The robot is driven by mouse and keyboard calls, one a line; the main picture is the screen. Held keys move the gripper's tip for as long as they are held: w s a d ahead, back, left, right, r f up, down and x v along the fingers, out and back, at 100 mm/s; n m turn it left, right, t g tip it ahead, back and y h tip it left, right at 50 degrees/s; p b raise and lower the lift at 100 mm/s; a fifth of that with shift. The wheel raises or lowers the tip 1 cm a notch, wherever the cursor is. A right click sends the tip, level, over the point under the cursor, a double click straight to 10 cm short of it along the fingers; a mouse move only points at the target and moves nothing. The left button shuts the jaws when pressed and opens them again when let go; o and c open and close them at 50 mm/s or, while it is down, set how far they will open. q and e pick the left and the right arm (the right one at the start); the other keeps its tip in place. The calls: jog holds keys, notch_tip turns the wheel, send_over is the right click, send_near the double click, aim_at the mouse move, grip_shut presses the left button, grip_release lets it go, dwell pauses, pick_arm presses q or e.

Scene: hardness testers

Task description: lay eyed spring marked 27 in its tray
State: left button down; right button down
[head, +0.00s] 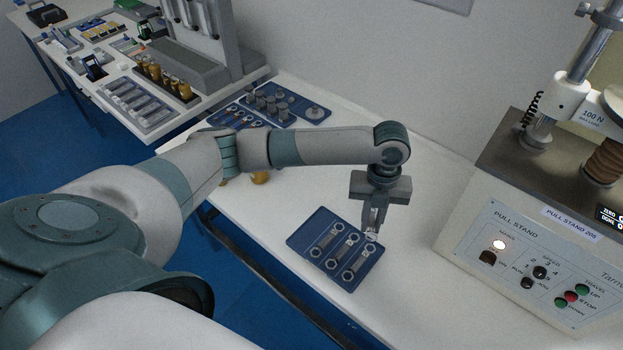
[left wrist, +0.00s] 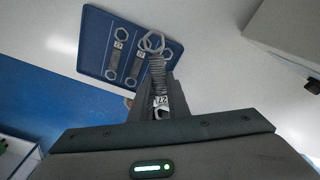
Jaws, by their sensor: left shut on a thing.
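The blue tray (head: 303,236) lies on the white bench, with three eyed springs in a row of slots. It also shows in the left wrist view (left wrist: 92,42), where two springs lie clear and a third is partly hidden. My left gripper (head: 371,230) points down above the tray's right edge. In the left wrist view its fingers (left wrist: 160,92) are shut on an eyed spring (left wrist: 157,68), whose tag seems to read 27. The spring's far eye overlaps the tray in that view; I cannot tell whether they touch. My right gripper is not in view.
The pull stand (head: 520,250) stands right of the tray. Behind my left arm, blue trays (head: 315,112) hold weights and other parts. A side table (head: 150,85) with more fixtures is at the far left. The bench between tray and pull stand is clear.

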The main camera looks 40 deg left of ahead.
pick_arm(q)
jog(key=s+a+m+t+p, duration=0.1)
jog(key=s+a+m+t, duration=0.1)
jog(key=a, duration=0.5)
jog(key=s+a+f+m+t+p, duration=0.1)
jog(key=a+m, duration=0.3)
jog(key=a, duration=0.4)
jog(key=shift+s+a+f+m+t, duration=0.2)
jog(key=shift+s+m+t, duration=0.1)
jog(key=shift+s+t, duration=0.1)
jog(key=shift+d+f, duration=0.1)
jog(key=b, duration=0.6)
send_over(313, 231)
jog(key=f, duration=0.4)
jog(key=shift+s+f, duration=0.3)
jog(key=shift+s, duration=0.05)
jog(key=b+x, duration=0.2)
jog(key=shift+s+f+b, duration=0.25)
jog(key=shift+f+b, duration=0.05)
jog(key=shift+f, duration=0.15)
jog(key=shift+s+x, duration=0.2)
jog(key=shift+x, duration=0.8)
